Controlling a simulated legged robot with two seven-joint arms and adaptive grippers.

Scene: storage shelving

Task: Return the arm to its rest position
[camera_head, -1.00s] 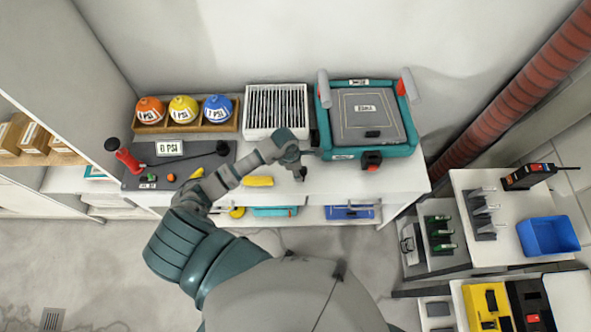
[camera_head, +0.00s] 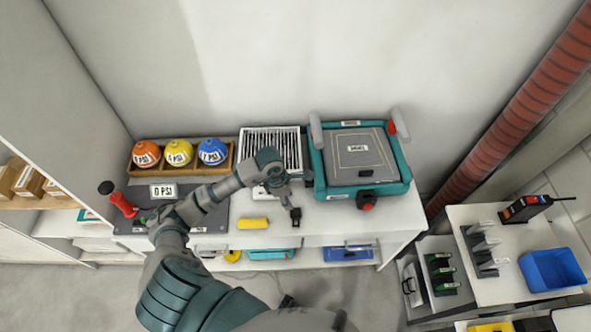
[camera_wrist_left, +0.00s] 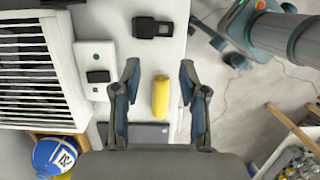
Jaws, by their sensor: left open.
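My left arm comes in from the lower left of the head view and reaches over the white bench (camera_head: 330,220). My left gripper (camera_head: 285,190) is above the bench, near the white slatted box. In the left wrist view the two fingers of my left gripper (camera_wrist_left: 160,70) are spread wide with nothing held. A small black object (camera_wrist_left: 152,27) lies on the bench beyond the fingertips. My right gripper is not in view.
A slatted box (camera_head: 270,140), a teal case (camera_head: 355,190) and a tray of three labelled balls (camera_head: 227,160) stand along the back. A red-handled tool (camera_head: 123,205) is at the left. A blue bin (camera_head: 552,271) sits on a side table at the right.

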